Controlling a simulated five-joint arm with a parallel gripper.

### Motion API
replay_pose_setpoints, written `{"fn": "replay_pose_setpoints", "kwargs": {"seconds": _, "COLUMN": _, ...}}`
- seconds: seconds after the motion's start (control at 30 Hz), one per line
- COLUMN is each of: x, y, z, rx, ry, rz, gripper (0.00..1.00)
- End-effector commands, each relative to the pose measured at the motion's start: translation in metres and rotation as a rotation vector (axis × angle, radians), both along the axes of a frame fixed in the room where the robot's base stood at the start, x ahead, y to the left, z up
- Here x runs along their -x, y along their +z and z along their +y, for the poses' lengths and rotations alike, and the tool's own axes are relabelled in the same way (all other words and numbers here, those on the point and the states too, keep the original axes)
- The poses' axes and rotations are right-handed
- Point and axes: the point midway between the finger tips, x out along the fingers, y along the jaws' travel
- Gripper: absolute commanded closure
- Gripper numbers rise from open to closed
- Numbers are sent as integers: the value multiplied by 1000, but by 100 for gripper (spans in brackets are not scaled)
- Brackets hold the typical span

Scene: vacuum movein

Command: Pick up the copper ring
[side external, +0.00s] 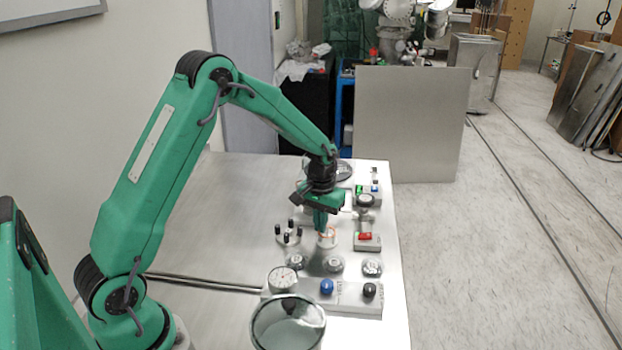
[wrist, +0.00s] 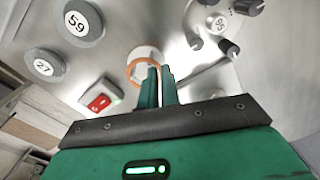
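The copper ring (wrist: 131,76) shows in the wrist view as an orange hoop around a pale round post or knob top. In the side view the ring (side external: 327,235) is a small orange band at a white post. My gripper (wrist: 159,70) points down at the ring's right side, its two green fingers close together with a narrow gap. The left finger covers part of the rim, and the rim's right edge lies at the gap. I cannot tell whether the fingers pinch it. In the side view my gripper (side external: 321,229) is low, right above the post.
A cluster of black-topped pegs (side external: 289,234), a dial gauge (side external: 282,279), blue and black knobs (side external: 327,287) and a glass-topped cylinder (side external: 287,325) stand around. The table's left part (side external: 235,215) is mostly clear.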

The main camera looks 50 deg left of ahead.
Motion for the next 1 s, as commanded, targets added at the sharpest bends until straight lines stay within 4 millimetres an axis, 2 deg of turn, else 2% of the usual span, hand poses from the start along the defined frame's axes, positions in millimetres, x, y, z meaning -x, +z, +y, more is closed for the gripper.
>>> {"fn": "replay_pose_setpoints", "kwargs": {"seconds": 0.33, "x": 0, "y": 12, "z": 1, "rx": 0, "ry": 1, "rz": -2, "gripper": 100}}
{"fn": "replay_pose_setpoints", "kwargs": {"seconds": 0.6, "x": 0, "y": 50, "z": -1, "rx": -1, "ry": 0, "rz": -4, "gripper": 100}}
{"fn": "replay_pose_setpoints", "kwargs": {"seconds": 1.0, "x": 27, "y": 90, "z": -70, "rx": 0, "ry": -4, "rz": -2, "gripper": 100}}
